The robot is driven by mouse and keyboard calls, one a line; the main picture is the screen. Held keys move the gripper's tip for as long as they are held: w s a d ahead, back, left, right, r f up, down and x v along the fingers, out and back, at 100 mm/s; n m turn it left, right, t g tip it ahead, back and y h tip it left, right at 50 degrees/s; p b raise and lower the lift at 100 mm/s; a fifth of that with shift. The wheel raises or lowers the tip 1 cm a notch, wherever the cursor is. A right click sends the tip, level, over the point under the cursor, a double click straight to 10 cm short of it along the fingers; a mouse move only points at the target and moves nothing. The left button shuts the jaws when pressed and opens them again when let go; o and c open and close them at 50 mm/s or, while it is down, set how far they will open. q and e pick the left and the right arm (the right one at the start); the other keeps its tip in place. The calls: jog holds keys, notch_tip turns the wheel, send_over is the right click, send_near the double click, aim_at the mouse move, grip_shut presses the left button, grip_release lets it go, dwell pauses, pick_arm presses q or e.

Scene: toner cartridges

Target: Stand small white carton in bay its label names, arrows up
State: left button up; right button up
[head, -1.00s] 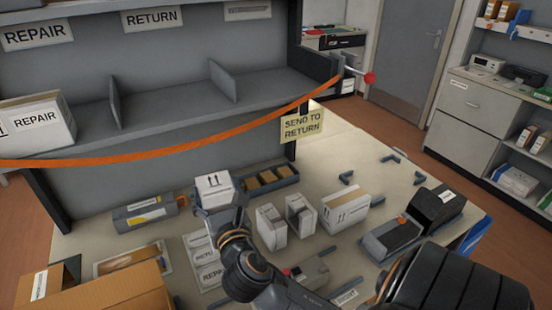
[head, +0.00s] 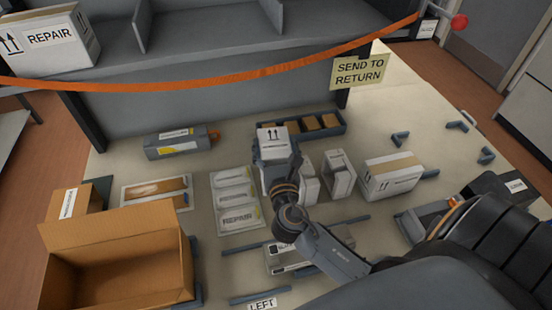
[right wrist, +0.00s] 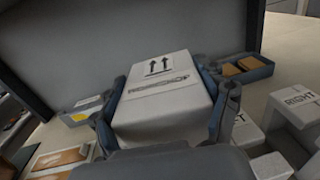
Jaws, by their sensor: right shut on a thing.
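The small white carton (head: 272,138) is held above the table in the head view, with two up arrows on the face I see. In the right wrist view the carton (right wrist: 165,112) sits between the fingers, and a label below the arrows is too blurred to read for sure. My right gripper (right wrist: 165,90) is shut on its sides. The grey shelf (head: 190,38) has bays split by dividers; a larger carton marked REPAIR (head: 48,42) stands in the left one. The bay name signs are out of the head view. My left gripper is not in view.

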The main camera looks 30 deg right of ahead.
notch_tip(320, 180, down, 2)
jog(key=shift+f, duration=0.25)
notch_tip(320, 180, down, 3)
jog(key=shift+r+b, duration=0.15)
jog(key=shift+b, duration=0.35)
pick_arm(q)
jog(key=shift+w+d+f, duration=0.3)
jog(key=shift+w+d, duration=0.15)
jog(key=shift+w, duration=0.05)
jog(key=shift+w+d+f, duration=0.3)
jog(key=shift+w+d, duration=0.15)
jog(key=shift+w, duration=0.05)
pick_arm(e)
jog(key=o, duration=1.8)
